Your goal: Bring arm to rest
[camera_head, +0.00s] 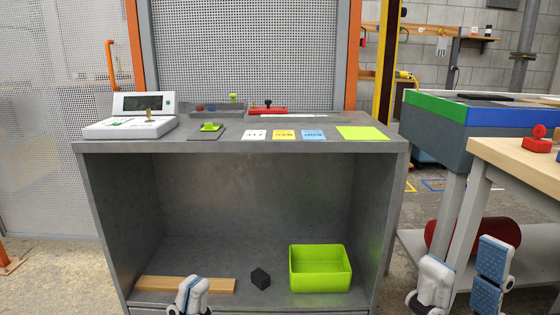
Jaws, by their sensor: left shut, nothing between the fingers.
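My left gripper (191,292) is at the bottom left, in front of the lower shelf. Its white and blue fingers are together with nothing between them. My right gripper (462,275) is at the bottom right, in front of the wooden-topped table. Its fingers stand wide apart, one showing a blue pad, and I see nothing between them. Neither gripper is on the worktop. Only the ends of both arms show, at the bottom edge of the view.
The grey workbench (240,147) carries a white device (130,127), a small green-handled piece (209,127), a red tool (268,109) and coloured cards. Its lower shelf holds a wooden plank (185,284), a black block (260,278) and a lime bin (320,284). A wooden-topped table (520,161) stands right.

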